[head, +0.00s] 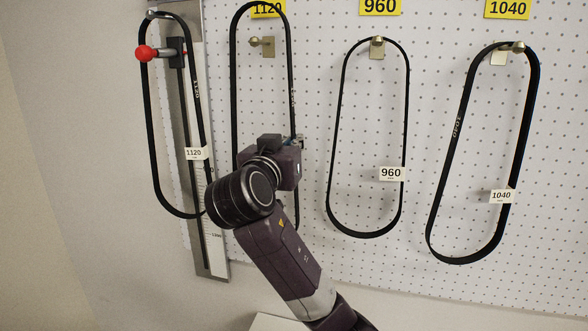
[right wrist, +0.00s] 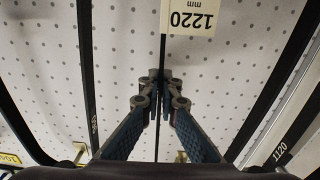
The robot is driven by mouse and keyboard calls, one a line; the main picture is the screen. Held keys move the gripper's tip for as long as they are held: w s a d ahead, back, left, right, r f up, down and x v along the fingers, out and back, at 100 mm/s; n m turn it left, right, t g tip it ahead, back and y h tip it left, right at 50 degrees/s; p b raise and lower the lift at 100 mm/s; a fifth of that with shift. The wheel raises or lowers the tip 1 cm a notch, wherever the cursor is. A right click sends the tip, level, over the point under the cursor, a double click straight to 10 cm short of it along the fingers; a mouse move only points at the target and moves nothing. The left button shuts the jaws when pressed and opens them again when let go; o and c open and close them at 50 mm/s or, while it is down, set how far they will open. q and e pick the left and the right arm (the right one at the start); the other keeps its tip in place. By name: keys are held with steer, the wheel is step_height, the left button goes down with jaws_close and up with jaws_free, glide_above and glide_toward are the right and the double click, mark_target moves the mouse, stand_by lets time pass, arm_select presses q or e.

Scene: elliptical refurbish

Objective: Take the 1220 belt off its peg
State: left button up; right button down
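The 1220 belt (head: 234,80) is a long black loop, second from left in the head view. Its top is well above its peg (head: 264,45), so it does not rest on it; the peg shows inside the loop's outline. Whether the loop is clear of the peg's tip I cannot tell. My right gripper (right wrist: 160,82) is shut on one strand of the belt, just beside the white 1220 tag (right wrist: 192,17). In the head view my wrist hides the fingers and the lower part of the loop. My left gripper is not in view.
The 960 belt (head: 329,150) and 1040 belt (head: 455,140) hang on pegs to the right on the white pegboard (head: 430,80). The 1120 belt (head: 148,110) hangs at left on a ruler fixture with a red knob (head: 144,53), close to my wrist.

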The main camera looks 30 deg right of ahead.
steer(key=b+v, duration=0.7)
steer(key=v, duration=1.2)
steer(key=shift+s+a+r, duration=0.25)
steer(key=shift+s+r, duration=0.05)
steer(key=shift+s, duration=0.05)
